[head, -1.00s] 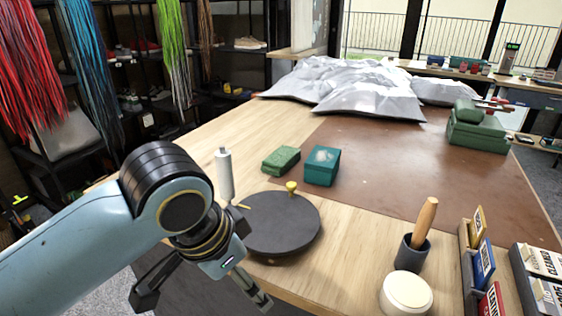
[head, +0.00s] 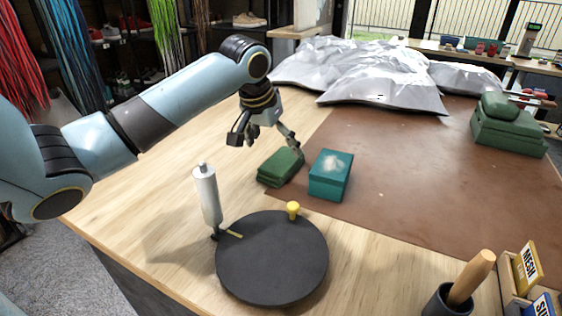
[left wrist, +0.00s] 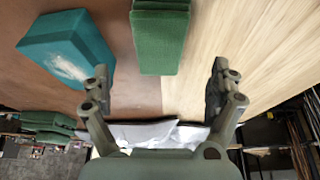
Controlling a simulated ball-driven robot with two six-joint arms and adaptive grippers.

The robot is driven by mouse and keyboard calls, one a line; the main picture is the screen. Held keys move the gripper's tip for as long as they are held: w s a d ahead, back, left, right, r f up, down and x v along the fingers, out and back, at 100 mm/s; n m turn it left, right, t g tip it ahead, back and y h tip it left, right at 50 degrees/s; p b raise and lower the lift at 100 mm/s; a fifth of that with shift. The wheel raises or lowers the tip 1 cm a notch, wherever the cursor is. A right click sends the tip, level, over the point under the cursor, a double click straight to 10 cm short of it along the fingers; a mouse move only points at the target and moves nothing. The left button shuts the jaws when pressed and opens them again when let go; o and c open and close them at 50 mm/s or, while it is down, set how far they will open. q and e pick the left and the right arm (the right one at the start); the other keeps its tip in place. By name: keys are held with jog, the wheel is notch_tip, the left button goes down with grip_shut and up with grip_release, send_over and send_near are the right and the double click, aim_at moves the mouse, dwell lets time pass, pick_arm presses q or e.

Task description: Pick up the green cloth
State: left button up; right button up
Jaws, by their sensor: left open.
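The green cloth (head: 281,167), a small folded block, lies on the table beside a teal box (head: 330,174) with a white patch on top. My left gripper (head: 266,143) is open and empty, fingers pointing down, just behind and above the cloth in the head view. In the left wrist view the cloth (left wrist: 160,40) lies ahead, between the lines of the two spread fingers (left wrist: 160,80), apart from both. The teal box (left wrist: 68,48) is at the left there. My right gripper is not in view.
A black round turntable (head: 272,262) with a yellow knob (head: 293,209) and a white cylinder (head: 207,193) stand in front. Grey crumpled sheets (head: 385,88) lie behind. A stack of green cloths (head: 507,132) is far right. The brown mat (head: 420,180) is largely clear.

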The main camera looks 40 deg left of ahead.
aim_at(281, 160)
pick_arm(q)
jog(key=shift+x, duration=1.1)
jog(key=shift+w+d+f, duration=0.1)
jog(key=shift+w+f, duration=0.15)
jog(key=shift+f, duration=0.1)
jog(key=x, duration=0.4)
jog(key=shift+w+f, duration=0.1)
jog(key=shift+w, duration=0.15)
jog(key=shift+f, duration=0.15)
jog(key=c, duration=1.3)
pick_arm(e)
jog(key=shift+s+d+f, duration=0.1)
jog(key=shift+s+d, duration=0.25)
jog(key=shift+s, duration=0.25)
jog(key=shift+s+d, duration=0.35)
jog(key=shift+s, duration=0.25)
